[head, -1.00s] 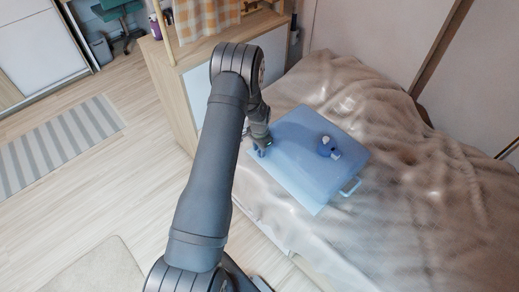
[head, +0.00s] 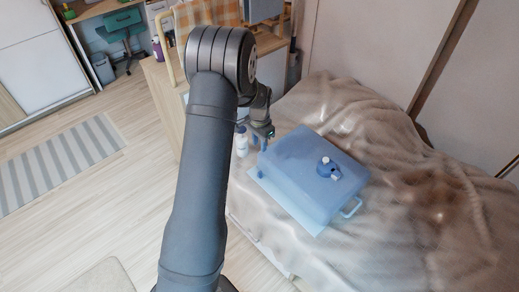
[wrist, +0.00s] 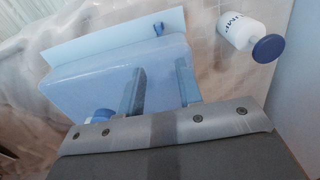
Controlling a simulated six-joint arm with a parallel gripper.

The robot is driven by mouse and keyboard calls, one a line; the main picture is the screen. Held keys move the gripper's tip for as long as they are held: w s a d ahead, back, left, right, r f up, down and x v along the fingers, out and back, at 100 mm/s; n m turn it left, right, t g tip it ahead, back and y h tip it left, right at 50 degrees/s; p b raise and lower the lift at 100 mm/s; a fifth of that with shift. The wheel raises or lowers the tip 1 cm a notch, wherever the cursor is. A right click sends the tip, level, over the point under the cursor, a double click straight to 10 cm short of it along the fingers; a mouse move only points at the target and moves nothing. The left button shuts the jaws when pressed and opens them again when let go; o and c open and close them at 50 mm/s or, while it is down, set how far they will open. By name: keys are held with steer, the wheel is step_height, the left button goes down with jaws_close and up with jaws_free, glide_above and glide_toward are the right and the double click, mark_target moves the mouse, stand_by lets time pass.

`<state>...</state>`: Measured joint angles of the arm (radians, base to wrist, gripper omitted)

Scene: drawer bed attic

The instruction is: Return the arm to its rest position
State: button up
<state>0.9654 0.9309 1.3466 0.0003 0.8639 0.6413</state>
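The box (head: 308,168) also shows behind the fingers in the wrist view (wrist: 90,82). It has a handle at its right end and a blue-and-white knob-like piece (head: 328,168) on top. Whether a finger touches the box is unclear.
A white bottle with a blue cap (head: 241,143) stands left of my gripper and shows in the wrist view (wrist: 240,30). A pale blue sheet (head: 285,204) lies under the box. A rumpled beige blanket (head: 400,215) covers the bed. Open floor (head: 110,215) lies left.

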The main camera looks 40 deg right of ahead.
mark_target(260, 172)
steer(key=shift+r, duration=0.2)
step_height(260, 172, down, 18)
steer(key=shift+r, duration=0.25)
stand_by(0.6)
steer(key=shift+r, duration=0.1)
stand_by(3.6)
step_height(260, 172, up, 17)
steer(key=shift+r, duration=0.15)
stand_by(0.5)
